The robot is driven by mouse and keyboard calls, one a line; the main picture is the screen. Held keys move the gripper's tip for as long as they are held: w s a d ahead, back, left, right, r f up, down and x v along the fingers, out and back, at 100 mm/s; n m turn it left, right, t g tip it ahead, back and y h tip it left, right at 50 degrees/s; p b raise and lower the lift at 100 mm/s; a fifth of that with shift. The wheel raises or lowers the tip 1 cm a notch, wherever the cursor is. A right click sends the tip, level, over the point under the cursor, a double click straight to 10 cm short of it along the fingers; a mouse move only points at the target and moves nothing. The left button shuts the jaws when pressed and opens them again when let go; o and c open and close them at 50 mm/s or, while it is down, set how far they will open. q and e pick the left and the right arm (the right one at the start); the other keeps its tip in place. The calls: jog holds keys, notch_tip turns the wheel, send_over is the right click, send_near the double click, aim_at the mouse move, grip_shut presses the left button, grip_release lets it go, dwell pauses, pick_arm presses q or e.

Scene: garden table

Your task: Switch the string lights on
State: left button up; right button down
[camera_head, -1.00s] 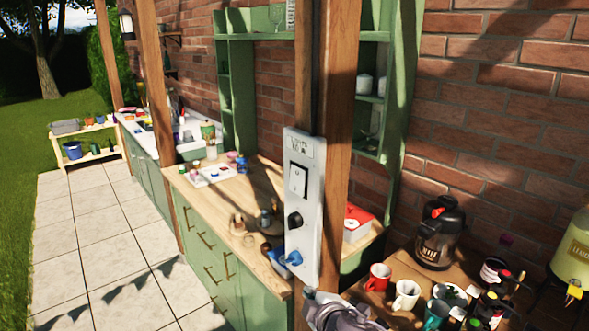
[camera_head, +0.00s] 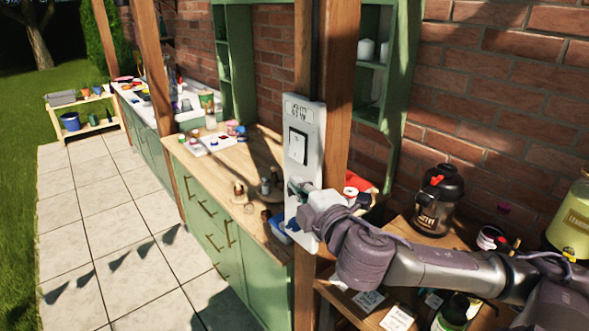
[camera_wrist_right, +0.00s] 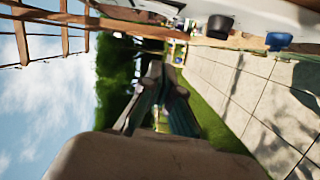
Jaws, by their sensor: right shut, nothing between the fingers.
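A white control panel (camera_head: 313,122) is fixed upright to a wooden post in the head view. It has a label at the top and a white rocker switch (camera_head: 298,146) below it. My left gripper and lit string lights are not in view.
A wooden counter (camera_head: 225,164) with green cabinets (camera_head: 220,225) stands behind the post. A side table at the right holds a black coffee dispenser (camera_head: 439,203) and a yellow drink dispenser (camera_head: 573,220). My right arm extends over this table. The paved floor (camera_head: 100,215) at left is open.

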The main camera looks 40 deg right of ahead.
aim_at(296, 147)
pick_arm(q)
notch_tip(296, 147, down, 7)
jog(key=b, duration=0.6)
pick_arm(e)
jog(key=w+d+p, duration=0.1)
jog(key=w+d, duration=0.1)
jog(key=w, duration=0.1)
jog(key=w+d+p, duration=0.1)
jog(key=w+p, duration=0.1)
jog(key=w, duration=0.1)
jog(key=w+d+p, duration=0.2)
jog(key=w, duration=0.1)
jog(key=shift+d+f, duration=0.3)
jog(key=shift+f, duration=0.05)
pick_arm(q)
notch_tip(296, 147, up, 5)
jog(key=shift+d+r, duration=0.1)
pick_arm(e)
jog(key=shift+w, duration=0.2)
jog(key=shift+a, duration=0.1)
jog(key=shift+f, duration=0.15)
